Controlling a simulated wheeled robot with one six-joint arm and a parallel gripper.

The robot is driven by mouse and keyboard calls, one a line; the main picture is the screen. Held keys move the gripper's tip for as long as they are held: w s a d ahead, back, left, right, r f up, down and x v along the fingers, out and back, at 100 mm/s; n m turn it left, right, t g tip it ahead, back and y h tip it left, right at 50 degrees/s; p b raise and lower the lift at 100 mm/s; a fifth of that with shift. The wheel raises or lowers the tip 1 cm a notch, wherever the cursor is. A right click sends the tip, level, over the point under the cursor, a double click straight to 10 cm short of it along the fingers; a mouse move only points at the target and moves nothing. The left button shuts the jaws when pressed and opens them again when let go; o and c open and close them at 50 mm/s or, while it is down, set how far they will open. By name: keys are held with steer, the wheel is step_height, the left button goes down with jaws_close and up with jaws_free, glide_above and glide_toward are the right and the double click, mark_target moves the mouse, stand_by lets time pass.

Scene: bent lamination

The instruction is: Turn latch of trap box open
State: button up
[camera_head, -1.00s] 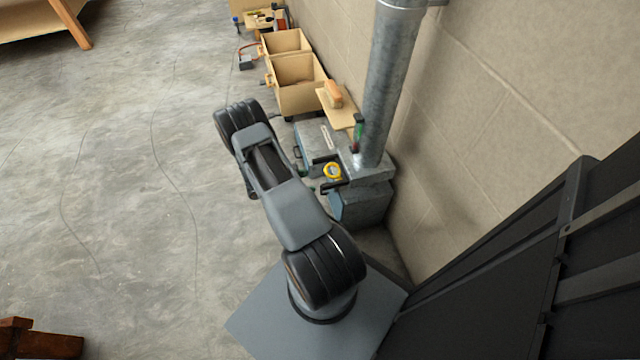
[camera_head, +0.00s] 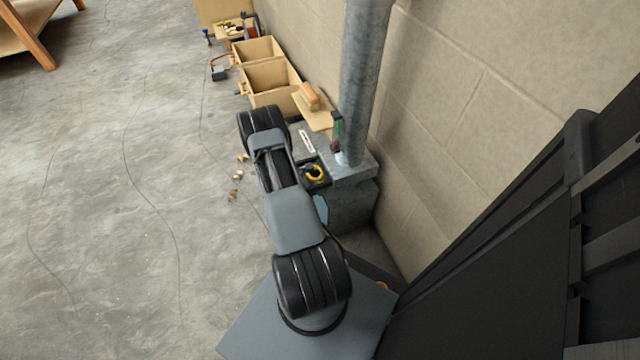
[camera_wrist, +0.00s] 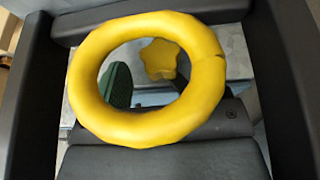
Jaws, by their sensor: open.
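The trap box is most likely the grey metal box (camera_head: 350,205) at the foot of the metal pipe; my arm hides part of it. In the wrist view the yellow ring (camera_wrist: 205,92) fills the space between the open jaws of my gripper (camera_wrist: 150,20). A yellow lobed knob (camera_wrist: 159,59) shows through the ring, with a dark green part beside it. I cannot tell which yellow part is the latch, or whether the jaws touch the ring.
The metal pipe (camera_head: 362,80) rises from the box along the block wall. A wooden float (camera_head: 312,105), a green-handled tool (camera_head: 337,125) and open wooden boxes (camera_head: 270,80) are beyond it. Small scraps (camera_head: 236,178) lie on the floor. The floor at left is mostly clear.

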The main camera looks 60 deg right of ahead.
steer(key=shift+s+d+f, duration=0.15)
steer(key=shift+s+d, duration=0.1)
steer(key=shift+d, duration=0.1)
steer(key=shift+c, duration=0.4)
steer(key=c, duration=0.8)
steer(key=shift+n+t+h, duration=0.4)
steer(key=shift+n+t, duration=0.3)
steer(key=shift+c, duration=0.2)
steer(key=o, duration=0.9)
steer(key=shift+a, duration=0.1)
